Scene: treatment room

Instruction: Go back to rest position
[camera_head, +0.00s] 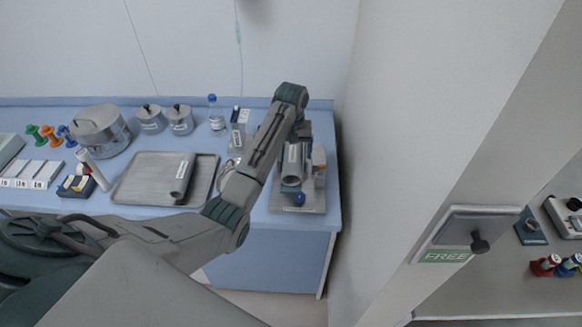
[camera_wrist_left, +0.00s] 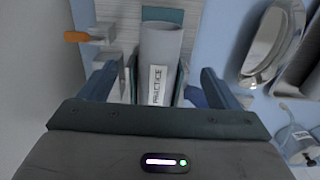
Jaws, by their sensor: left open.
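My left arm reaches in from the left across the counter, and its wrist bends down over the right-hand tray (camera_head: 318,206). My left gripper (camera_wrist_left: 158,82) is open, one finger on each side of a grey cylinder (camera_wrist_left: 160,48) labelled PRACTICE in the wrist view. I cannot tell whether the fingers touch it. The arm partly hides the gripper in the head view. My right gripper is not in view.
A larger tray (camera_head: 140,193) holds another labelled cylinder (camera_head: 183,178). Metal pots (camera_head: 100,128), a bottle (camera_head: 216,116) and coloured spools stand at the back left. A wall corner lies close right of the counter, with a sign reading FREE (camera_head: 446,256).

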